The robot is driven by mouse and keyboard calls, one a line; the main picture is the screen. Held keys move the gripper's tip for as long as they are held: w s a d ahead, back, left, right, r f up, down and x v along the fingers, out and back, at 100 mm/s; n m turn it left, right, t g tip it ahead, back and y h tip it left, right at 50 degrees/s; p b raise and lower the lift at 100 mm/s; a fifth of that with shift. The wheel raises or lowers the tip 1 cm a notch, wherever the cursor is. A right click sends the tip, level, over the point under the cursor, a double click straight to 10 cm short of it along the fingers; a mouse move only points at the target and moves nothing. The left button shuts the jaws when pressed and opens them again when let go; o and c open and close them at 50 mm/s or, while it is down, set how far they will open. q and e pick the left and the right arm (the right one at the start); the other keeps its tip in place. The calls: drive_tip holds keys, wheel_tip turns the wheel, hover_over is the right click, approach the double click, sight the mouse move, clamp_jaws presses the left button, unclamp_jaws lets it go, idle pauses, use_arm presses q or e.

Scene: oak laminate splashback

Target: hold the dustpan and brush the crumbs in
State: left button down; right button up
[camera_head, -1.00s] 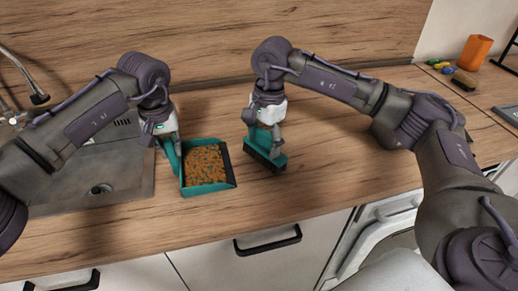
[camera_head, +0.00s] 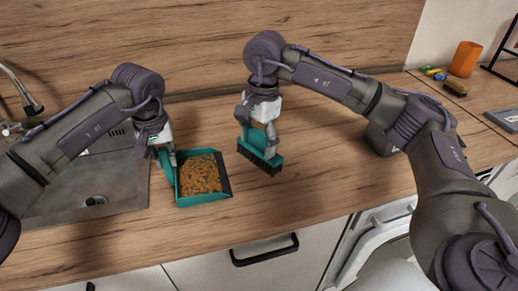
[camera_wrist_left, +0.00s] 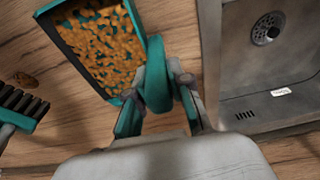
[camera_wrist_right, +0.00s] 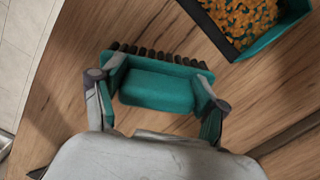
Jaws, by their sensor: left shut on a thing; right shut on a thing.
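The teal dustpan (camera_head: 228,187) is on the counter beside the sink, with many orange-brown crumbs (camera_head: 200,175) in it. Its dark lip faces right, towards the brush. My left gripper (camera_head: 172,158) is shut on the dustpan's handle; the handle shows between the fingers in the left wrist view (camera_wrist_left: 157,85). My right gripper (camera_head: 258,135) is shut on the teal brush (camera_head: 262,150), whose dark bristles point down, a short gap right of the dustpan. The right wrist view also shows the brush (camera_wrist_right: 158,90) between the fingers. I cannot tell whether the bristles touch the counter.
A steel sink (camera_head: 110,185) lies left of the dustpan. A small brown spot (camera_wrist_left: 22,80) shows near the brush, crumb or wood knot, I cannot tell. An orange cup (camera_head: 465,58) and a sponge (camera_head: 455,88) stand far right. The counter right of the brush is clear.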

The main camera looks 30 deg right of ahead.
use_arm(q)
drive_tip(key=shift+f, duration=0.2)
use_arm(e)
drive_tip(key=d+h, duration=0.1)
drive_tip(key=d, duration=0.7)
drive_tip(key=f, duration=0.4)
drive_tip(key=shift+s+d+f, duration=0.15)
drive_tip(key=shift+d+f, duration=0.05)
drive_tip(key=shift+f, duration=0.2)
drive_tip(key=w+a, duration=0.1)
drive_tip(key=a, duration=0.4)
drive_tip(key=w+a, duration=0.2)
drive_tip(key=a, duration=0.3)
drive_tip(key=w+a, duration=0.1)
drive_tip(key=a, duration=0.4)
drive_tip(key=shift+w+a, duration=0.2)
drive_tip(key=shift+a, duration=0.05)
drive_tip(key=shift+a+r, duration=0.1)
drive_tip(key=shift+r, duration=0.2)
drive_tip(key=shift+s+d+r, duration=0.1)
drive_tip(key=shift+d+r, duration=0.15)
drive_tip(key=shift+r, duration=0.75)
drive_tip(key=shift+s+d+r, duration=0.1)
drive_tip(key=shift+d+r, duration=0.15)
drive_tip(key=shift+r, duration=0.75)
drive_tip(key=shift+w, duration=0.1)
